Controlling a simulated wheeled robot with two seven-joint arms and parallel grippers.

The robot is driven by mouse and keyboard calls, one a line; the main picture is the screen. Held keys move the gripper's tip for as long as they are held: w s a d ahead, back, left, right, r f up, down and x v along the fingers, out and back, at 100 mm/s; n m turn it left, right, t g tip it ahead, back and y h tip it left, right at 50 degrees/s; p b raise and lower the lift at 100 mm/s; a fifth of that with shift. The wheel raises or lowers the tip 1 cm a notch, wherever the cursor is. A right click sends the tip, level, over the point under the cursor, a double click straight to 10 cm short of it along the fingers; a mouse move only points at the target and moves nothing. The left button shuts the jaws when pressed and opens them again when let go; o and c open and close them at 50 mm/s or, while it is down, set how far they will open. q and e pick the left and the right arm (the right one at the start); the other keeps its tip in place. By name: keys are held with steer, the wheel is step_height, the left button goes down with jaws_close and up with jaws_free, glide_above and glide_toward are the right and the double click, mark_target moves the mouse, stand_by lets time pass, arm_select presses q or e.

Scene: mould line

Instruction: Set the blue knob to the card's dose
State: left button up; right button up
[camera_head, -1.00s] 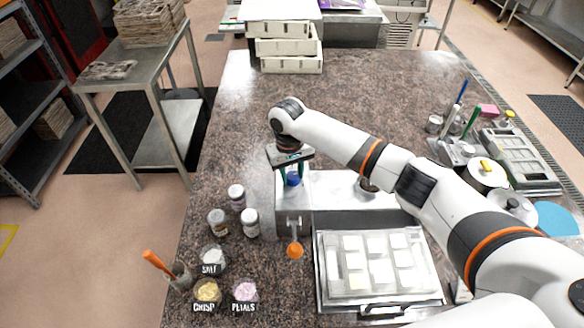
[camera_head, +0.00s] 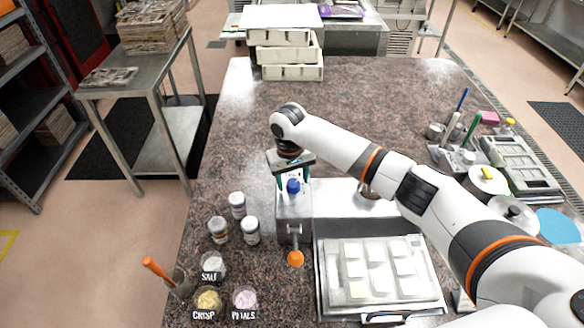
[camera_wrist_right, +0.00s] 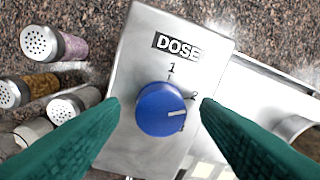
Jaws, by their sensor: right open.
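The blue knob (camera_head: 293,186) is on top of a grey metal dosing box (camera_head: 294,208). In the right wrist view the knob (camera_wrist_right: 162,109) has a white pointer line aimed right and slightly down, below the printed 2. A DOSE label and a 1 are printed above the knob. My right gripper (camera_head: 293,183) is over the box, its green fingers apart. In the wrist view the open fingers (camera_wrist_right: 160,106) are on either side of the knob, with gaps between. My left gripper is out of view. I cannot make out a dose card.
Shaker jars (camera_head: 237,205) stand left of the box. Small bowls labelled SALT, CRISP and PETALS (camera_head: 245,298) are in front of them.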

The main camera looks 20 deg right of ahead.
mark_target(290, 183)
step_height(290, 183, up, 12)
steer(key=b, duration=0.4)
steer(key=shift+a+f, duration=0.25)
steer(key=shift+a, duration=0.05)
